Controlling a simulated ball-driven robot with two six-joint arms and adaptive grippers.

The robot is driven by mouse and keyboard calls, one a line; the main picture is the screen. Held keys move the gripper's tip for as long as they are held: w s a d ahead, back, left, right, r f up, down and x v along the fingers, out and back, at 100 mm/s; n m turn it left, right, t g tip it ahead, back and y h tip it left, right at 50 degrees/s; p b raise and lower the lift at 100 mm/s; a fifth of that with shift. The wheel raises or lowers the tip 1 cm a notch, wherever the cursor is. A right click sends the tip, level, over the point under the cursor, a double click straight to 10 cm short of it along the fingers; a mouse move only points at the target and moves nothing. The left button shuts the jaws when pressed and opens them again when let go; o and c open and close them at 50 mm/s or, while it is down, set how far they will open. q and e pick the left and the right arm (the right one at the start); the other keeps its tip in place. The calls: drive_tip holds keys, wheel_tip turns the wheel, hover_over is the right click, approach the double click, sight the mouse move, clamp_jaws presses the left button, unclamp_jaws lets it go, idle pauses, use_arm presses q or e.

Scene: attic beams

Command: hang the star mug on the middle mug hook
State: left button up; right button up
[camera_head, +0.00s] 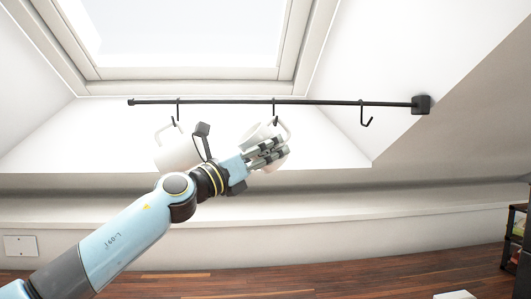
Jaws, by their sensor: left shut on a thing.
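My left gripper (278,149) is shut on a white mug (252,136) just below the middle mug hook (274,111). The fingers cover much of this mug, and no star shows on the visible part. The mug's handle is up beside the middle hook's lower end; I cannot tell whether the hook passes through it. My right gripper is out of view.
A black rail (225,102) runs across under the skylight. Another white mug (178,153) is below the left hook (178,109), partly behind my left wrist. The right hook (364,115) is empty. A dark shelf (510,238) stands at the right edge.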

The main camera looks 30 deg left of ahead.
use_arm(q)
drive_tip(key=shift+w+f, duration=0.1)
drive_tip(key=shift+f, duration=0.05)
drive_tip(key=o, duration=1.6)
drive_tip(key=shift+c, duration=0.2)
